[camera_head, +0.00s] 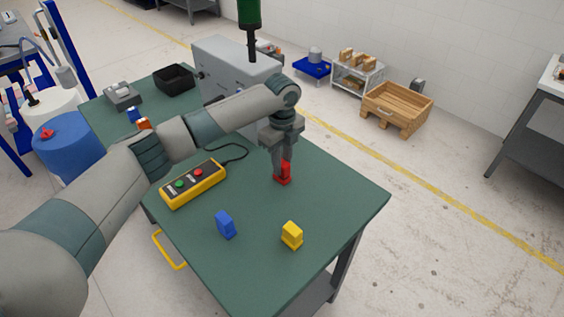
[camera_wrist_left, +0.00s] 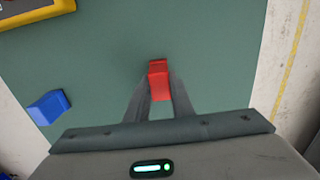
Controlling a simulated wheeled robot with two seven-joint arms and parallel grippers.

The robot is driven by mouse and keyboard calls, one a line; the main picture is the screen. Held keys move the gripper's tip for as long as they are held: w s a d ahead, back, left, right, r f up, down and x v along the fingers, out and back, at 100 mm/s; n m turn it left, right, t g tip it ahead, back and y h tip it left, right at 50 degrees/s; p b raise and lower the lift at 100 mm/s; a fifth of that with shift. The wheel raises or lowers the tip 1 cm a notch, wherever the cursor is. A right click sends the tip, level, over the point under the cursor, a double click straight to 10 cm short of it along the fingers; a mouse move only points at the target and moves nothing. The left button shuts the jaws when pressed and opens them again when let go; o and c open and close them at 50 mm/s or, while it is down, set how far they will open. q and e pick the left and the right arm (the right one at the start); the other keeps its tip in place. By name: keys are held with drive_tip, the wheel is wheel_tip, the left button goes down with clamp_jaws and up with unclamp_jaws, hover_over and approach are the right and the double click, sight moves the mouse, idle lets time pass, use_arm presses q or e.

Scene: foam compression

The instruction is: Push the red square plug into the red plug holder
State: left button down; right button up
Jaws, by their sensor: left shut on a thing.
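My left gripper (camera_head: 281,172) reaches down over the green table and is shut on a red block-shaped thing (camera_head: 285,172), its fingers on both sides of it. In the left wrist view the red thing (camera_wrist_left: 159,80) shows between the two fingertips (camera_wrist_left: 160,98). I cannot tell whether it is the plug alone or the plug together with its holder, as the fingers hide part of it. It is at or just above the table top. My right gripper is not in view.
A blue block (camera_head: 226,224) and a yellow block (camera_head: 292,235) stand on the table (camera_head: 345,200) nearer the front. A yellow control box (camera_head: 193,183) with buttons lies to the left. A grey machine (camera_head: 235,70) stands behind. The table's right part is clear.

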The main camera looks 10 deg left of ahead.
use_arm(q)
drive_tip(key=shift+f, duration=0.5)
drive_tip(key=c, duration=1.8)
unclamp_jaws()
drive_tip(key=shift+s, duration=0.1)
drive_tip(key=o, duration=0.3)
drive_tip(key=shift+o, duration=0.2)
drive_tip(key=shift+r, duration=0.15)
drive_tip(key=shift+r+p, duration=1.2)
drive_tip(key=shift+p, duration=0.1)
drive_tip(key=shift+r+p, duration=1.65)
drive_tip(key=shift+r, duration=0.15)
